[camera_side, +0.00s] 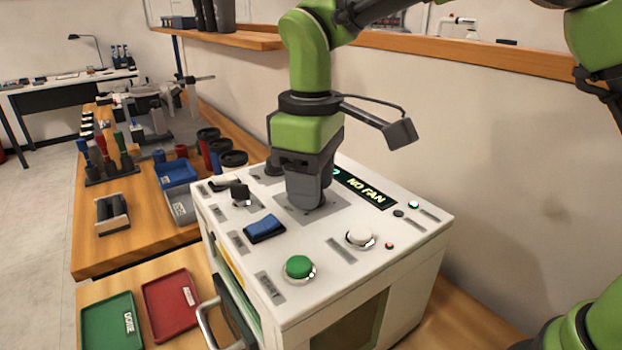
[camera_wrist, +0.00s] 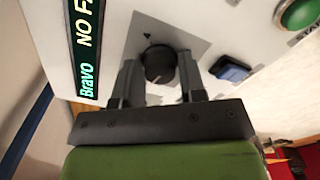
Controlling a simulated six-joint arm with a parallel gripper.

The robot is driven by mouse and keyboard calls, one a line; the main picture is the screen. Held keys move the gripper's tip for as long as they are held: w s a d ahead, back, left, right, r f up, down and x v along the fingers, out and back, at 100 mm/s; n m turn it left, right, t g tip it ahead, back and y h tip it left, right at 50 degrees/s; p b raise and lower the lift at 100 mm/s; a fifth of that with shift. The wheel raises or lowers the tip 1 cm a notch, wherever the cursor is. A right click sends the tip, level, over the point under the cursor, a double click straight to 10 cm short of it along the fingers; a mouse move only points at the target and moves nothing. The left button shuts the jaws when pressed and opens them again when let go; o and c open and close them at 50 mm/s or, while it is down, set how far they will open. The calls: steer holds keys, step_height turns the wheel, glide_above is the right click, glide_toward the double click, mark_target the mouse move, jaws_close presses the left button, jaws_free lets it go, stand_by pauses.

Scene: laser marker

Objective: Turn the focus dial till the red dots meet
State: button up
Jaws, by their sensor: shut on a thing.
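The focus dial (camera_wrist: 158,66) is a dark round knob on a grey plate on top of the white machine (camera_side: 335,268). It shows in the wrist view between my two fingers; a light pointer line is on its face and a small black triangle on the plate. My gripper (camera_side: 308,203) points straight down onto the plate in the side view and hides the dial there. In the wrist view my gripper (camera_wrist: 157,75) is shut on the dial, one finger on each side. I see no pair of red dots in either view.
The display (camera_side: 364,186) reads "NO FAN". Around the dial are a blue rocker switch (camera_side: 264,228), a black knob (camera_side: 240,194), a green button (camera_side: 299,267), a white button (camera_side: 360,238) and a small red light (camera_side: 390,245). Green (camera_side: 108,328) and red (camera_side: 170,305) trays lie at left.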

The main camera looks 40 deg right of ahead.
steer(key=m, duration=0.6)
steer(key=shift+m, duration=0.4)
stand_by(0.3)
steer(key=o, duration=0.9)
steer(key=shift+r, duration=0.15)
step_height(320, 180, up, 10)
steer(key=shift+f, duration=0.15)
